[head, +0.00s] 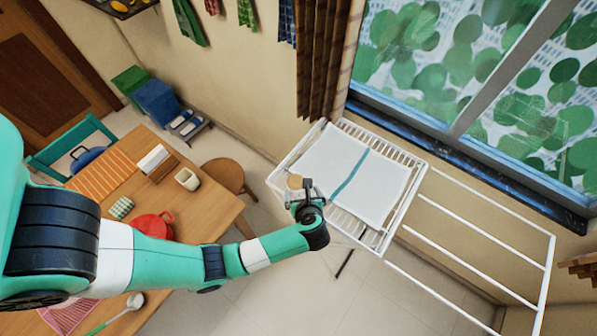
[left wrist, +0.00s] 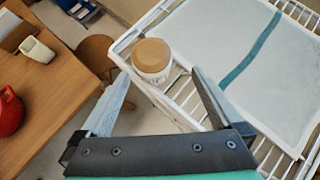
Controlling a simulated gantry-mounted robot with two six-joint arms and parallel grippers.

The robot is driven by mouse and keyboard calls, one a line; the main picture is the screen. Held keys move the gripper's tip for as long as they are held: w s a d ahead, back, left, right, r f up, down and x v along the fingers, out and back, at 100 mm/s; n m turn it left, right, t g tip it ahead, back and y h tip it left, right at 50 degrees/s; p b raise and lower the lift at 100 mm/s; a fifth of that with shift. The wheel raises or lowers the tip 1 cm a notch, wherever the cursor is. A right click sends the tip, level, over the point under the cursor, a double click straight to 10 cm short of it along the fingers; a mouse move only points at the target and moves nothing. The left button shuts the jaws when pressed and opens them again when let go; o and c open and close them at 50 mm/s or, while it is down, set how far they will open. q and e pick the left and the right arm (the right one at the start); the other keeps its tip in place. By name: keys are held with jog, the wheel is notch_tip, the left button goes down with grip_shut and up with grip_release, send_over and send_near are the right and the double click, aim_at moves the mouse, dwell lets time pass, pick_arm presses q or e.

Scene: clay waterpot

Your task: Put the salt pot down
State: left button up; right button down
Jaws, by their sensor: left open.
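The salt pot (head: 295,181) is a small white jar with a tan lid. It appears to stand upright on the near left edge of the white drying rack (head: 276,178), beside the white cloth with a teal stripe (head: 345,160). In the left wrist view the pot (left wrist: 152,60) shows just past my fingertips, between their lines and apart from them as far as I can tell. My left gripper (head: 306,188) is open and empty, also seen in the left wrist view (left wrist: 160,80). The pot's base is partly hard to see. My right gripper is not in view.
A wooden table (head: 215,205) at the left holds a red pot (head: 153,225), a cream cup (head: 187,179) and a ladle (head: 135,301). A round stool (head: 224,174) stands between table and rack. Bare rack rails (head: 470,225) extend right, below the window.

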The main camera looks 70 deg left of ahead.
aim_at(297, 186)
pick_arm(q)
jog(key=shift+s+a+r, duration=0.15)
jog(key=shift+s+r, duration=0.05)
jog(key=shift+s, duration=0.85)
jog(key=shift+w, duration=0.5)
jog(key=shift+w+a+f, duration=0.1)
jog(key=shift+w, duration=0.05)
jog(key=b+x, duration=0.1)
jog(key=x, duration=0.5)
jog(key=shift+a, duration=0.1)
jog(key=b+x, duration=0.1)
jog(key=x, duration=0.4)
jog(key=shift+a, duration=0.15)
grip_shut()
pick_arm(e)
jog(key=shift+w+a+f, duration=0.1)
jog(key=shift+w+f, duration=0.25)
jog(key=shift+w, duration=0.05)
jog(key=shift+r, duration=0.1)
